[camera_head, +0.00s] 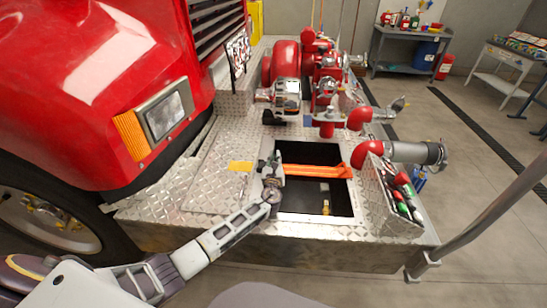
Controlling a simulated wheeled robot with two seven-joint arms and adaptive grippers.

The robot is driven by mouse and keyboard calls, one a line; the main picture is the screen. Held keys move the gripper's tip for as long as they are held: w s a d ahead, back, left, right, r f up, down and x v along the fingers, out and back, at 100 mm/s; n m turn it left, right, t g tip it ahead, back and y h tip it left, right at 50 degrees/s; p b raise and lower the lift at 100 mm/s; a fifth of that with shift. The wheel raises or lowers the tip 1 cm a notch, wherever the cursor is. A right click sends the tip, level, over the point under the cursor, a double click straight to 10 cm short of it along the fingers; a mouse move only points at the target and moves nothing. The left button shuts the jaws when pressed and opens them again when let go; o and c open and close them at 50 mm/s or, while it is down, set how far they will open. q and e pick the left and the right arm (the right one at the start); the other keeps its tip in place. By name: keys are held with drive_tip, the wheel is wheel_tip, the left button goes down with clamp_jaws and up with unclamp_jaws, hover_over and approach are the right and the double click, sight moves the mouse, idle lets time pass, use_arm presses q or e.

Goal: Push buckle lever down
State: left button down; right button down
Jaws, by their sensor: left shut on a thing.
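Orange straps (318,171) run across the dark open compartment (318,202) in the diamond-plate bumper. My left gripper (271,166) is at the left end of the straps, by the compartment's left edge. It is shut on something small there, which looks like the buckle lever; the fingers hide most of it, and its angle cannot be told. My right gripper is not in view.
Red pump and pipework (326,85) stand behind the compartment. A hose fitting (415,153) and a side tray of nozzles (402,190) are to its right. A grey bar (490,215) rises at right. The red truck front (90,80) fills the left.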

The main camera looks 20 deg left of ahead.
use_arm(q)
drive_tip(key=shift+d, duration=0.45)
drive_tip(key=c, duration=1.5)
unclamp_jaws()
drive_tip(key=shift+c, duration=0.2)
drive_tip(key=shift+o, duration=0.2)
drive_tip(key=shift+w+f, duration=0.1)
drive_tip(key=shift+f, duration=0.05)
drive_tip(key=shift+a, duration=0.1)
drive_tip(key=shift+a, duration=0.1)
drive_tip(key=shift+s, duration=0.85)
drive_tip(key=v, duration=1)
drive_tip(key=shift+s+d, duration=0.15)
drive_tip(key=shift+d, duration=0.15)
